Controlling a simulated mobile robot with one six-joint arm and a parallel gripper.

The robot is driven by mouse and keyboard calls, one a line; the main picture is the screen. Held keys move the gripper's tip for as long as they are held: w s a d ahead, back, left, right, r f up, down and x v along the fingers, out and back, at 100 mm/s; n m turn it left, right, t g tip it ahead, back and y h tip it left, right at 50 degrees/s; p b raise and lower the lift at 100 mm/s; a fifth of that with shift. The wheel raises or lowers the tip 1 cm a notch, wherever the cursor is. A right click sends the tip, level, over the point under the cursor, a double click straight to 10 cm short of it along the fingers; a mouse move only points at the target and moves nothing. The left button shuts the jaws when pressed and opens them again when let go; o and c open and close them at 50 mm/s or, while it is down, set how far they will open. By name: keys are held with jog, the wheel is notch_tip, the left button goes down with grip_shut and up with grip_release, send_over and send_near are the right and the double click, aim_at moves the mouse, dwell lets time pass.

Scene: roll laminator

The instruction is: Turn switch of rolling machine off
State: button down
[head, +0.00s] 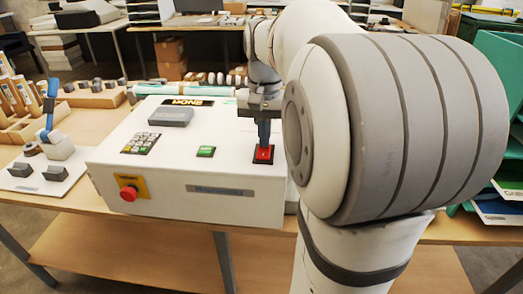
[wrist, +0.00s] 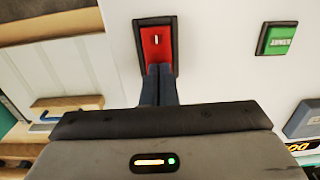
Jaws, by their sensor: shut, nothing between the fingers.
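The rolling machine (head: 190,205) is a white box on the wooden table. Its red rocker switch (head: 264,154) sits in a black frame at the right of the top panel; it also shows in the wrist view (wrist: 156,42). My gripper (head: 264,143) is shut and empty, pointing down at the switch. In the wrist view its dark fingertips (wrist: 159,68) overlap the lower end of the red rocker, at or very close to its surface. That end of the rocker is hidden by the fingers. A white mark shows on the visible part of the rocker.
A green button (head: 206,151), a keypad (head: 141,143) and a grey display box (head: 170,116) share the panel. A red emergency knob (head: 129,193) is on the front. A lever device (head: 50,140) stands left. Green trays (head: 500,70) are at right.

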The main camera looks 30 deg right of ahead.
notch_tip(320, 180, up, 7)
jog(key=p, duration=0.6)
dwell(0.3)
dwell(0.4)
jog(key=s+a+f+n, duration=0.1)
jog(key=a, duration=0.1)
jog(key=s+a+f+n+t, duration=0.1)
jog(key=s+a, duration=0.1)
jog(key=s+a+f+n, duration=0.1)
jog(key=s+a, duration=0.1)
jog(key=a, duration=0.1)
jog(key=shift+s+f, duration=0.15)
jog(key=shift+f, duration=0.1)
jog(key=s+a+f+n+t, duration=0.2)
jog(key=s+a+f+n, duration=0.1)
jog(key=s+a+f, duration=0.2)
jog(key=shift+s+a+f+n, duration=0.4)
jog(key=shift+s+f, duration=0.4)
jog(key=shift+s, duration=0.45)
